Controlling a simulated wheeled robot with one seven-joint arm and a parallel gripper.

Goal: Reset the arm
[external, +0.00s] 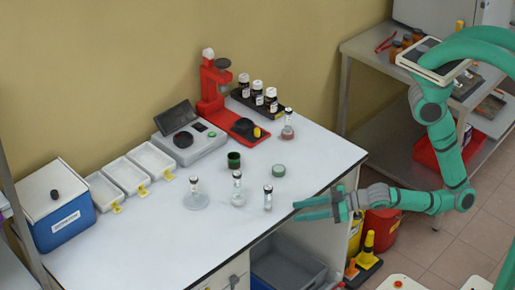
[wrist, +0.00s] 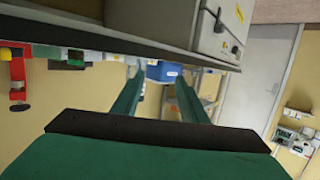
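My arm is green with grey joints and reaches in from the right in the external view. My gripper (external: 298,210) points left, with its fingers at the front right edge of the white table (external: 130,250). In the wrist view the two green fingers (wrist: 158,77) stand apart with nothing between them, so my gripper is open and empty. A small capped vial (external: 268,198) stands just left of the fingertips; they look apart from it.
Flasks (external: 238,190), a green-lidded jar (external: 234,160) and a green disc (external: 278,170) stand nearby. A red press (external: 212,88), a scale (external: 190,145), white trays (external: 150,160) and a blue box (external: 62,222) line the back. A grey shelf (external: 375,55) stands right.

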